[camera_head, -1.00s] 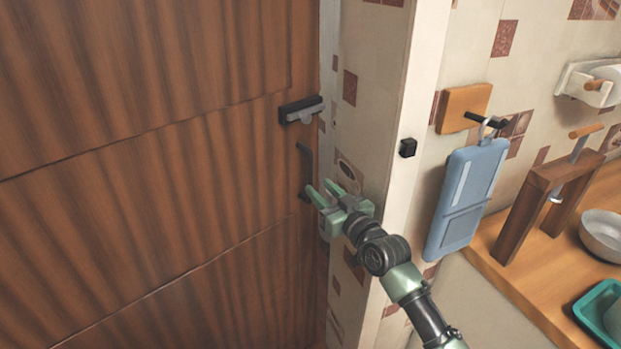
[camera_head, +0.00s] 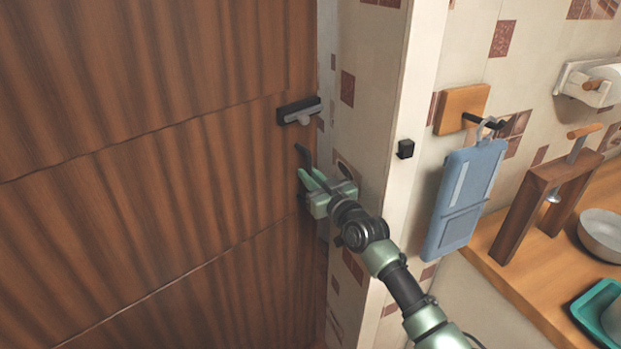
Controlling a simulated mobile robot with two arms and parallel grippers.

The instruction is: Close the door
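The brown wooden door (camera_head: 150,170) fills the left of the view. A dark latch with a grey bar (camera_head: 299,112) is mounted near its right edge. Below the latch is a dark handle (camera_head: 302,155), partly hidden by my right gripper. My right gripper (camera_head: 308,181), pale green, is at the handle, with its two fingers pointing up and left. The fingers look slightly apart; I cannot tell whether they touch the handle or have it between them. My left gripper is not in view.
The white door frame post (camera_head: 411,120) with a small black catch (camera_head: 405,149) stands right of the door. A blue holder (camera_head: 464,200) hangs from a wall hook. A wooden counter (camera_head: 500,285) with a bowl (camera_head: 603,234) and a teal tray (camera_head: 590,305) is at the right.

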